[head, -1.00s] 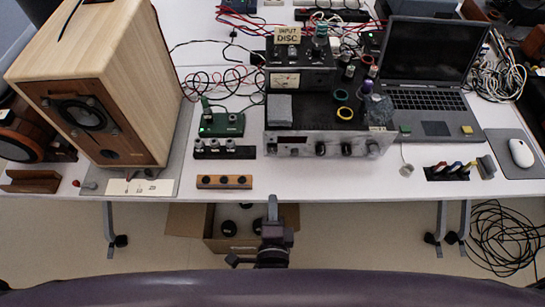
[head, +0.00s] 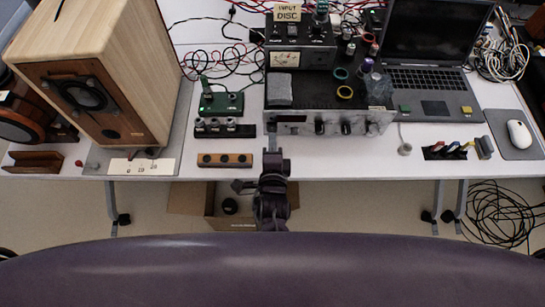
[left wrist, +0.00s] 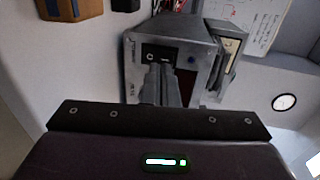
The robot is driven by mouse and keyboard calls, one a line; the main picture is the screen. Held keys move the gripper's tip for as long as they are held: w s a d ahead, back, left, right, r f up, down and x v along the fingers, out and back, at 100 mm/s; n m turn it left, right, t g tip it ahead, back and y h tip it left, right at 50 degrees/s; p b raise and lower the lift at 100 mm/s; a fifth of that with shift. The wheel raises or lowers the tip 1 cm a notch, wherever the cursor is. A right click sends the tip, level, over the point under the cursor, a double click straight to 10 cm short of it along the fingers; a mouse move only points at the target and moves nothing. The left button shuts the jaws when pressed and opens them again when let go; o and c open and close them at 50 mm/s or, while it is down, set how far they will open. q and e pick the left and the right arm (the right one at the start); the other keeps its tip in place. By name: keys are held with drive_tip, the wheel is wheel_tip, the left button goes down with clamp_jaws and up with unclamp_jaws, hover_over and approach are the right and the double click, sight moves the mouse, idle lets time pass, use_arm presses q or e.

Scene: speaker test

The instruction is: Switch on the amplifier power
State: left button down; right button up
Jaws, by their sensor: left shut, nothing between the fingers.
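The amplifier (head: 315,92) stands on the table, with a silver front panel, dark knobs and a black top. My left gripper (head: 271,139) is shut and empty, with its fingers pointing at the left end of that front panel. In the left wrist view the amplifier's front (left wrist: 195,52) fills the middle. The left fingers (left wrist: 165,78) are just before a black plate (left wrist: 157,51) with a white round mark. The fingers cover the lower part of this plate, and I cannot tell whether they touch it. My right gripper is not in view.
A wooden speaker (head: 148,70) stands at the left, and a laptop (head: 430,85) at the right. A wooden block with black knobs (head: 225,160) and a green board (head: 222,104) lie left of the gripper. A cardboard box (head: 195,200) is under the table.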

sight(272, 128)
use_arm(q)
drive_tip(key=shift+w+r, duration=0.15)
drive_tip(key=shift+w, duration=0.75)
drive_tip(key=shift+w+r+g+p, duration=0.3)
drive_tip(key=shift+r+p, duration=0.2)
drive_tip(key=shift+p, duration=0.7)
drive_tip(key=shift+f, duration=0.4)
